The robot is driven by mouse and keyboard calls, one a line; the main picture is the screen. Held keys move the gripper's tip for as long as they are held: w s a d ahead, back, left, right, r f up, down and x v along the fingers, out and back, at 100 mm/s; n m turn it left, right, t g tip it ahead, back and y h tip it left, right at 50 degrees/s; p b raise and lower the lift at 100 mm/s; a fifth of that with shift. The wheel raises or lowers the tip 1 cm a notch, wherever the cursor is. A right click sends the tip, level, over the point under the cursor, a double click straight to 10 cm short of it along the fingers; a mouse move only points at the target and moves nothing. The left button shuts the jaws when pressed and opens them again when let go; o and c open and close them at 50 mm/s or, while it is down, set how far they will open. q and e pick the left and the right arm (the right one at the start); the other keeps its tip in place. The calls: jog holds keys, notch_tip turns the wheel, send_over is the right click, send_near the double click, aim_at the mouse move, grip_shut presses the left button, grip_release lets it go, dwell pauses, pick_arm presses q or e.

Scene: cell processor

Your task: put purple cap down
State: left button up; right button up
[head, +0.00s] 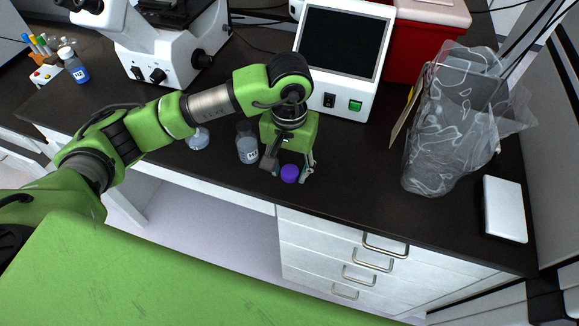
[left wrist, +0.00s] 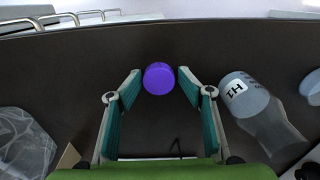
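The purple cap (head: 289,173) is near the front edge of the black bench, and it appears to rest on the bench top. My left gripper (head: 288,170) is above the bench, pointing down, with one finger on each side of the cap. In the left wrist view the cap (left wrist: 159,78) lies between the teal-padded fingertips (left wrist: 159,80), with a narrow gap on both sides. The gripper is open and holds nothing. My right gripper is not in view.
A clear bottle labelled H1 (head: 247,149) stands just left of the gripper. Another clear container (head: 198,138) is farther left. A white device with a dark screen (head: 342,42) is behind. A clear plastic bag (head: 438,125) stands to the right. Bench between gripper and bag is clear.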

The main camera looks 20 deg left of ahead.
aim_at(289, 171)
pick_arm(q)
jog(key=shift+r+p, duration=0.3)
jog(key=shift+p, duration=0.05)
jog(key=shift+r+p, duration=0.4)
jog(key=shift+p, duration=0.1)
notch_tip(289, 171, up, 12)
jog(key=b, duration=0.3)
jog(key=shift+b, duration=0.35)
jog(key=shift+f, duration=0.2)
